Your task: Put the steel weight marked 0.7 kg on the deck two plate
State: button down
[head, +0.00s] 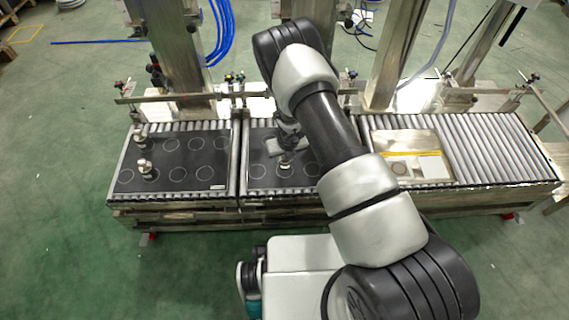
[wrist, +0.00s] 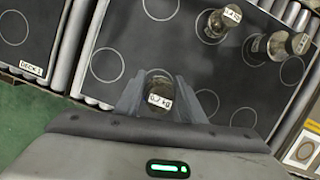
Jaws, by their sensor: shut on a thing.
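The steel weight marked 0.7 kg (wrist: 159,99) is between the fingers of my gripper (wrist: 158,98) in the wrist view, its label facing the camera. My gripper is shut on it, over the dark middle plate (wrist: 190,75) with white circles. In the head view my gripper (head: 288,146) and a weight under it (head: 286,164) are over the middle plate (head: 262,185). I cannot tell whether the weight touches the plate. No deck two label is readable; the plate to the left carries a DECK 1 label (wrist: 32,69).
Other labelled steel weights, one upper (wrist: 213,24) and one at the right (wrist: 284,45), stand on the middle plate. Two weights (head: 140,138) (head: 146,169) stand on the left plate (head: 195,160). A pale board with a yellow strip (head: 410,153) lies on the right rollers. My arm hides part of the middle plate.

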jog(key=shift+f+b, duration=0.35)
jog(key=shift+f, duration=0.95)
jog(key=shift+f, duration=0.1)
jog(key=c, duration=1.2)
grip_release()
jog(key=shift+f, duration=0.1)
jog(key=shift+o, duration=0.2)
